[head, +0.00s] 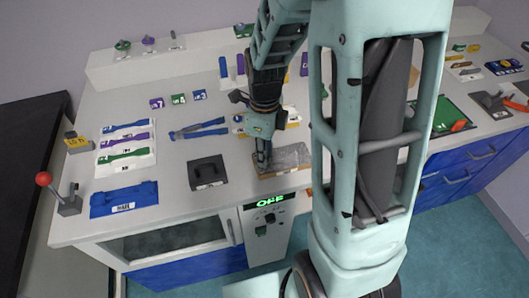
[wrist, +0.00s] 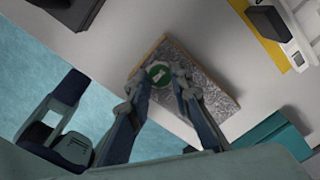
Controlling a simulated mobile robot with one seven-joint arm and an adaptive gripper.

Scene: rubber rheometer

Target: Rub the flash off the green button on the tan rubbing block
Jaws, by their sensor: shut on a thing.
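The rubbing block (head: 290,157) lies near the front edge of the white bench in the head view, with a rough grey top and a tan border. It also shows in the wrist view (wrist: 216,88). My gripper (head: 262,167) points down at the block's left end. In the wrist view, the green button (wrist: 157,74), round with a white mark, is between the tips of my gripper (wrist: 157,84), which is shut on it. The button is over the block's end. I cannot tell whether it touches the surface. The button is hidden in the head view.
A dark block with a handle (head: 207,171) stands left of the rubbing block. Blue tongs (head: 199,129) lie behind it. A panel reading "OFF" (head: 270,201) is below the bench front. A blue tray (head: 124,199) and a red-knobbed lever (head: 57,195) are at left.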

